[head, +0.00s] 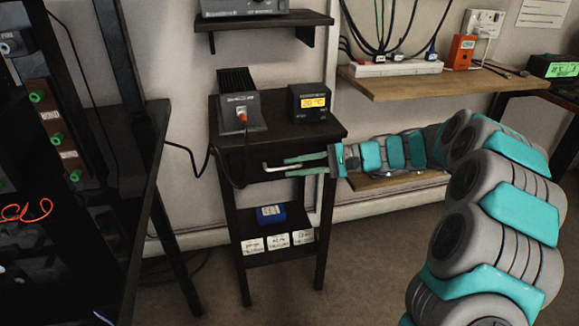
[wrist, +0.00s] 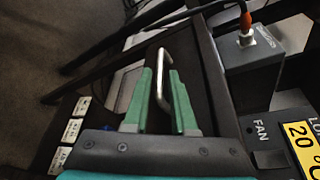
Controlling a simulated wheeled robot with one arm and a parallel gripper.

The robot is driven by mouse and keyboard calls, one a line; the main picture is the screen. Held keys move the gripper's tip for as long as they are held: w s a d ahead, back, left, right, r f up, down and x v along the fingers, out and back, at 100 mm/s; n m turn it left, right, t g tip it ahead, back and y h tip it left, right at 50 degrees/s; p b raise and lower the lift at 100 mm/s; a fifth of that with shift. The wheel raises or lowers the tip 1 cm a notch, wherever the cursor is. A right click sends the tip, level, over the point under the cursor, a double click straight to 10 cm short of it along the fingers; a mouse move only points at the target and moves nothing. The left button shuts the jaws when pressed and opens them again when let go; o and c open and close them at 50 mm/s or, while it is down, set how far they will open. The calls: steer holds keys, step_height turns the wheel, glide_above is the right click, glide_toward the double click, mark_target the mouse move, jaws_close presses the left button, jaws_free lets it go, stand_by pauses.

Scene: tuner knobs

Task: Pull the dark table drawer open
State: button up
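The small dark table (head: 225,115) stands against the wall in the head view. Its dark drawer front (head: 246,176) sits under the top and looks shut. A bent metal bar handle (head: 280,167) sticks out from it; it also shows in the wrist view (wrist: 162,65). My gripper (head: 306,165) reaches in from the right at handle height. In the wrist view its two green fingers (wrist: 162,98) are apart, with part of the handle bar in the gap between them. I cannot tell whether either finger touches the bar.
A black power unit (head: 240,105) with an orange-tipped cable and a temperature display box (head: 311,103) stand on the table top. A lower shelf holds a blue box (head: 271,214) and white labelled boxes (head: 278,242). A dark rack (head: 120,190) stands left; a wooden shelf (head: 440,84) hangs right.

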steer(key=shift+x, duration=0.85)
steer(key=shift+c, duration=0.3)
jaws_close()
stand_by(0.5)
